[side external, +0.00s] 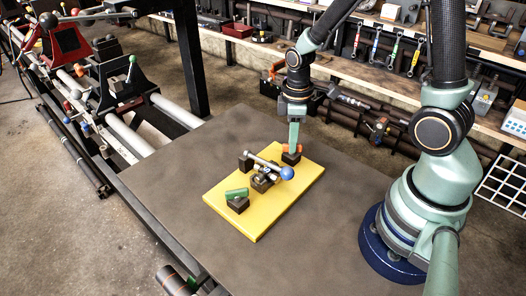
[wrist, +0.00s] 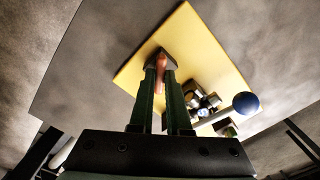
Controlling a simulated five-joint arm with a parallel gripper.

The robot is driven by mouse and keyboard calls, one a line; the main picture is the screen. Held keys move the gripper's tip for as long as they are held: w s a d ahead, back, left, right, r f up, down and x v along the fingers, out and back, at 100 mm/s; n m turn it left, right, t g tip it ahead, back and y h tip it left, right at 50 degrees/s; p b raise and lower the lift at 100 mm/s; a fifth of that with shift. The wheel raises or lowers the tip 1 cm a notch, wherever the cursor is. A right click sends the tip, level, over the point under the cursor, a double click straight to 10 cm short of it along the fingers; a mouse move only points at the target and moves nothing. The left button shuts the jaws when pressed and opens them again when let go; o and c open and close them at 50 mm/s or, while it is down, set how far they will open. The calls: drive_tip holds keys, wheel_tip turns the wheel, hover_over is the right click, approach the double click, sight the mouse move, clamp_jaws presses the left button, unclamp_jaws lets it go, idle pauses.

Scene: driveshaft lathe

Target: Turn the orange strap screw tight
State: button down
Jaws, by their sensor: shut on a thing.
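The orange strap screw (side external: 299,148) stands on a dark block at the far right corner of the yellow plate (side external: 253,229). My gripper (side external: 292,146) points straight down onto it. In the wrist view the orange screw (wrist: 158,68) shows between the two green fingers of my gripper (wrist: 161,72), which are shut on it. The fingers hide part of the screw and its block, so I cannot tell how far it is turned.
A metal lever with a blue ball (side external: 287,173) lies across a clamp in the plate's middle, close beside my gripper. A green piece (side external: 237,194) sits on a dark block at the near left. The grey table (side external: 180,180) around the plate is clear.

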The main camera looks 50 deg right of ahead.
drive_tip(key=m, duration=0.4)
drive_tip(key=shift+m, duration=0.3)
drive_tip(key=m, duration=1.2)
drive_tip(key=shift+m, duration=0.3)
drive_tip(key=m, duration=0.4)
drive_tip(key=shift+m, duration=0.3)
drive_tip(key=m, duration=0.3)
drive_tip(key=shift+m, duration=0.3)
drive_tip(key=m, duration=0.3)
drive_tip(key=shift+m, duration=2.1)
